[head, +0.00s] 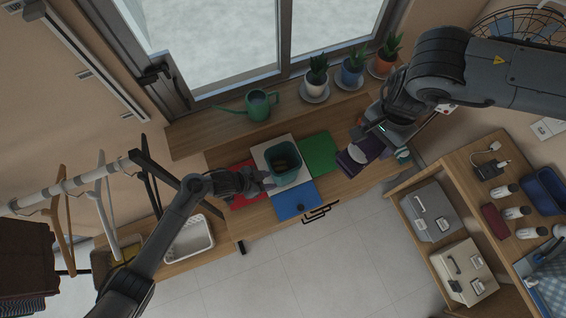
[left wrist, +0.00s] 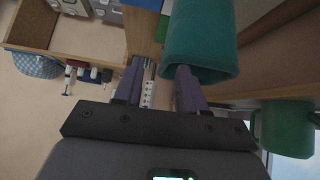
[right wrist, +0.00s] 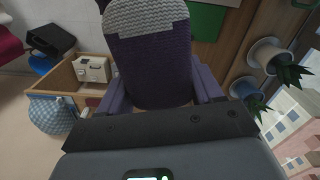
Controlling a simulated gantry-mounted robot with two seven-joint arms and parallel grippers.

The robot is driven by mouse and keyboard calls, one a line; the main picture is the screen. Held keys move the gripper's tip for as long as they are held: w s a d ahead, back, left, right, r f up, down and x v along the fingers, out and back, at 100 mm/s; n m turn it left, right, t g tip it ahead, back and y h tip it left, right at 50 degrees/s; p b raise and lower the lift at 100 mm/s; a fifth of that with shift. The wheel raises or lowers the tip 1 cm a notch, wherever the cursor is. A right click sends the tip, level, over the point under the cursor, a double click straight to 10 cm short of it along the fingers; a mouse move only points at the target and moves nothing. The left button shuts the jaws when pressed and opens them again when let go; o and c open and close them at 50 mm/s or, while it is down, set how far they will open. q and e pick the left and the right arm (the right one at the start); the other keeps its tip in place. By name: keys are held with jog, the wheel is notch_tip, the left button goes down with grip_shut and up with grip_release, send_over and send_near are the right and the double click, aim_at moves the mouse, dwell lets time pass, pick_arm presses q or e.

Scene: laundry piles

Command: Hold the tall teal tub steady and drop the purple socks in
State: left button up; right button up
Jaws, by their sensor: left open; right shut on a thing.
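The tall teal tub (head: 283,172) stands on a white square on the wooden bench, its opening facing up. In the left wrist view the tub (left wrist: 200,35) is close, with its rim by one finger. My left gripper (head: 266,182) is open at the tub's lower left side; I cannot tell whether a finger is inside the rim. My right gripper (head: 366,139) is shut on the purple socks (head: 354,160), held to the right of the tub, beyond the green square. In the right wrist view the purple socks (right wrist: 150,65), with a grey knitted end, sit between the fingers.
Red (head: 240,196), green (head: 320,152) and blue (head: 297,201) squares surround the tub. A green watering can (head: 258,107) and potted plants (head: 316,85) stand on the windowsill behind. A white basket (head: 188,238) is at lower left. A shelf with boxes (head: 430,212) is at right.

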aim_at(283, 175)
jog(key=shift+r, duration=0.3)
jog(key=shift+f, duration=0.2)
pick_arm(q)
jog(key=w+d+f+b, duration=0.1)
jog(key=d+b, duration=0.1)
jog(key=w+d+f+b, duration=0.1)
jog(key=f+b, duration=0.1)
jog(key=b, duration=0.1)
jog(key=w+d+f+b, duration=0.2)
jog(key=b, duration=0.1)
jog(key=shift+d, duration=0.3)
jog(key=shift+b+x, duration=0.8)
jog(key=shift+x, duration=0.05)
pick_arm(e)
notch_tip(283, 175, down, 9)
jog(key=shift+f, duration=0.15)
pick_arm(q)
jog(key=shift+d+r, duration=0.1)
grip_shut()
